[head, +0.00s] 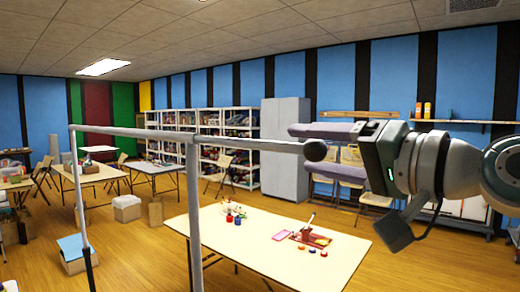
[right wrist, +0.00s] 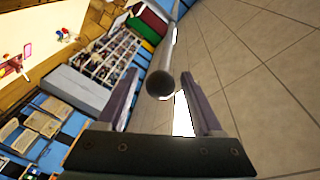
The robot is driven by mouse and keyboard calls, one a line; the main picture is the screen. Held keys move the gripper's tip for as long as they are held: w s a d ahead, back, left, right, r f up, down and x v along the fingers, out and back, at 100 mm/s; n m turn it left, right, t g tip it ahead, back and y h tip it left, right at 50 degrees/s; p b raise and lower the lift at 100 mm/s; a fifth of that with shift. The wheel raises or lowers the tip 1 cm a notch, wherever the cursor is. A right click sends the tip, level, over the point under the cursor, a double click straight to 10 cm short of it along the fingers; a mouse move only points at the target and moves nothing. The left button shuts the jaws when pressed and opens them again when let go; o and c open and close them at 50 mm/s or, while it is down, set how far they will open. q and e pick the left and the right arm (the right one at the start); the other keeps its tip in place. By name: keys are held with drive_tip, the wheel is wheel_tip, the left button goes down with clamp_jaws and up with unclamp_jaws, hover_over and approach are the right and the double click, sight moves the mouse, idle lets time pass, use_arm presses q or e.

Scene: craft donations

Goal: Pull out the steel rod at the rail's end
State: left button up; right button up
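My right gripper (head: 304,149) is at this end, coming from the right. Its two fingers are apart, one on each side of the knob, with visible gaps in the right wrist view (right wrist: 160,76). My left gripper is out of view.
Upright posts (head: 194,215) carry the rail. A table (head: 225,250) with small craft items stands below. A grey cabinet (head: 286,150) and filled shelves (head: 200,120) line the back wall. The air around the rod's end looks clear.

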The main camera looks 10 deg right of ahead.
drive_tip(key=b+v, duration=0.5)
drive_tip(key=v, duration=0.5)
idle(0.4)
